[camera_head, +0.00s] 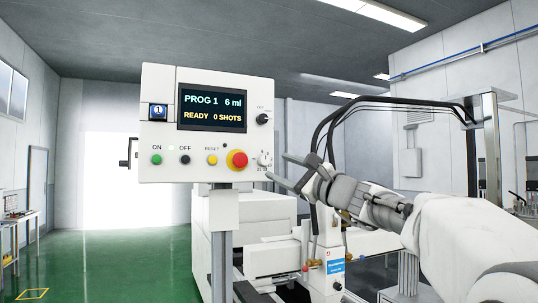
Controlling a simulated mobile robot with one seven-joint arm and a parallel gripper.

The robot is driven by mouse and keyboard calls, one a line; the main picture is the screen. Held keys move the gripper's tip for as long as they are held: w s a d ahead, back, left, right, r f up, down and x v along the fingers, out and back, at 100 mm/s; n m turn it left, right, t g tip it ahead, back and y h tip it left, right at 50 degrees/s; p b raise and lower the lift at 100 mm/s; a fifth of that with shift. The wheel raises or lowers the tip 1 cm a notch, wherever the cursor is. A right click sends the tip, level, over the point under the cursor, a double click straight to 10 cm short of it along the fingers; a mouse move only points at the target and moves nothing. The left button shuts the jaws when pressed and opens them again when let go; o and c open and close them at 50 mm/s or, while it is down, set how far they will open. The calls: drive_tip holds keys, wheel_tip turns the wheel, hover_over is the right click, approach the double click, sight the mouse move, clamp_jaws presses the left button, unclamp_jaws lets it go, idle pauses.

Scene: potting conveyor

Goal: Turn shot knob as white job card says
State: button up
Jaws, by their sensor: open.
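The white control box (150,80) on a post has a screen (212,108) reading "PROG 1 6 ml" and "READY 0 SHOTS". At its lower right is a small pale dial (264,158) with tiny marks around it, too small to read. A black selector knob (262,119) sits above it, its labels unreadable. I cannot tell from lettering which is the shot knob. My gripper (277,166) is open, its fingers pointing left at the pale dial, close to it in the picture; contact cannot be told. No white job card can be made out.
The box also carries a red emergency button (237,159), a yellow reset button (212,160), a green ON button (157,160) and a black OFF button (185,160). White machinery (245,212) with hoses stands behind.

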sight(266, 161)
drive_tip(key=p+x, duration=0.1)
drive_tip(key=x, duration=0.4)
clamp_jaws()
